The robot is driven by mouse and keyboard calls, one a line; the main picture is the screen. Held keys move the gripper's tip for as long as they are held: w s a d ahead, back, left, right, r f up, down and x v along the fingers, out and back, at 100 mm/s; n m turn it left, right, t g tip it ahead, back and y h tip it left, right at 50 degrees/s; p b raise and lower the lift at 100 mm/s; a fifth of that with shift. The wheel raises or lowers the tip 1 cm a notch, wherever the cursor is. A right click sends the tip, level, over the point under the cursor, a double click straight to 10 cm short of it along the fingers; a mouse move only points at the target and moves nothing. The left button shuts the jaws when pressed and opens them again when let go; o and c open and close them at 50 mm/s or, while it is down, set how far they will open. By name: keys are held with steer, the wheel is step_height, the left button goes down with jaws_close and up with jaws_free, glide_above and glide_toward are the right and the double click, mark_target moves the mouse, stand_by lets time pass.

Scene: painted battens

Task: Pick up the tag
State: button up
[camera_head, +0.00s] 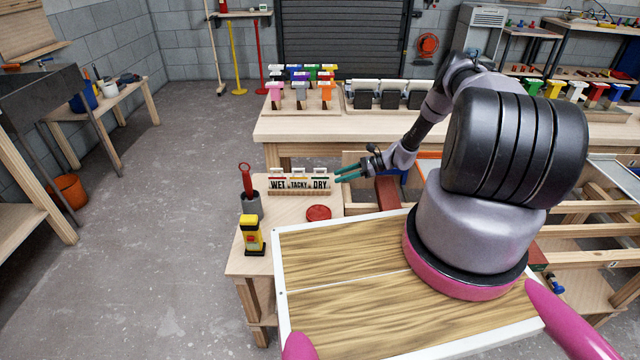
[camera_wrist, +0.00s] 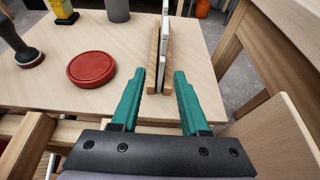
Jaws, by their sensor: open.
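A white sign lettered WET, TACKY and DRY (camera_head: 299,185) stands upright at the back of the small side table, with coloured strips along its top. I cannot tell which piece is the tag. In the wrist view the white panels (camera_wrist: 164,45) show edge-on, standing along a wooden holder (camera_wrist: 153,62). My gripper (camera_head: 338,175) is at the right end of the sign, with green fingers. In the wrist view my gripper (camera_wrist: 160,74) is open, and the near end of the panels lies between the lines of its fingers. I cannot tell whether they touch.
A red round lid (camera_head: 318,212) lies in front of the sign. A grey cup (camera_head: 251,205) with a red-handled tool and a yellow-black item (camera_head: 251,235) stand to the left. A white-framed wood panel (camera_head: 345,265) lies nearer. The workbench (camera_head: 300,128) stands behind.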

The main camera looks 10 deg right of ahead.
mark_target(311, 185)
steer(key=x, duration=0.8)
steer(key=shift+w+a+f, duration=0.25)
steer(key=shift+a, duration=0.05)
jaws_close()
